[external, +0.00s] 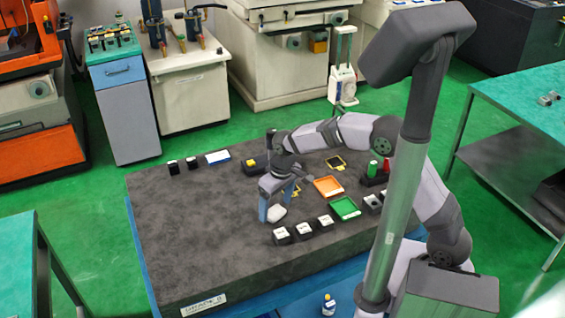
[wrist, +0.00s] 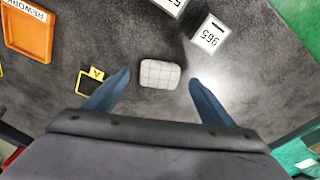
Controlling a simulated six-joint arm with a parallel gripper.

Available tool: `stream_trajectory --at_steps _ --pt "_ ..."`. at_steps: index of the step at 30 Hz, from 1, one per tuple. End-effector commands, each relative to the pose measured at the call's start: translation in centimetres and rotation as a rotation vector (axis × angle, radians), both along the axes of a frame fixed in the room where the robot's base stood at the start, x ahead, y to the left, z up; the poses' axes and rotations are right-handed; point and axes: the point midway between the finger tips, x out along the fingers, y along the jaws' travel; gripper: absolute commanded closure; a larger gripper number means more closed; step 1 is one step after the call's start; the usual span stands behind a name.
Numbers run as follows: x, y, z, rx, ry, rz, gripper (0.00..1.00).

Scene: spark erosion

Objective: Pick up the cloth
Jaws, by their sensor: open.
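The cloth (wrist: 160,74) is a small pale grey folded pad with a grid of stitched lines. It lies flat on the dark stone table and shows between my gripper's fingers in the wrist view. In the external view the cloth (external: 276,212) is a small whitish patch just right of the gripper's blue finger. My gripper (wrist: 158,90) is open and empty, pointing down over the cloth, with one blue finger to each side of it. In the external view my gripper (external: 277,205) is low over the table. I cannot tell the exact height of the fingertips above the surface.
White-topped dark blocks (external: 304,230) stand in a row near the cloth; one marked 965 (wrist: 208,37) is close by. An orange tray (external: 328,186) and green tray (external: 345,208) sit to the right. The table's left part is clear.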

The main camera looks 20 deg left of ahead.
Motion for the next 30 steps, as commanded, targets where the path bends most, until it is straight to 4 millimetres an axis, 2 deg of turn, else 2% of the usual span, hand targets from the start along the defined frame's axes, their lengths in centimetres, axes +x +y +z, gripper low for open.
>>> stream_trajectory --at_steps 6,13,14,18,19,21,30 --pt "0.1 0.2 -1.6 0.001 0.0 0.0 0.23" --pt "0.1 0.2 -1.7 0.002 -0.001 0.0 0.23" --pt "0.1 0.2 -1.7 0.002 -0.001 0.0 0.28" --pt "0.1 0.2 -1.7 0.002 -0.001 0.0 0.62" --pt "0.1 0.2 -1.7 0.002 -0.001 0.0 0.67" --pt "0.1 0.2 -1.7 0.002 -0.001 0.0 0.71" --pt "0.1 0.3 -1.3 0.004 -0.002 0.0 0.71"
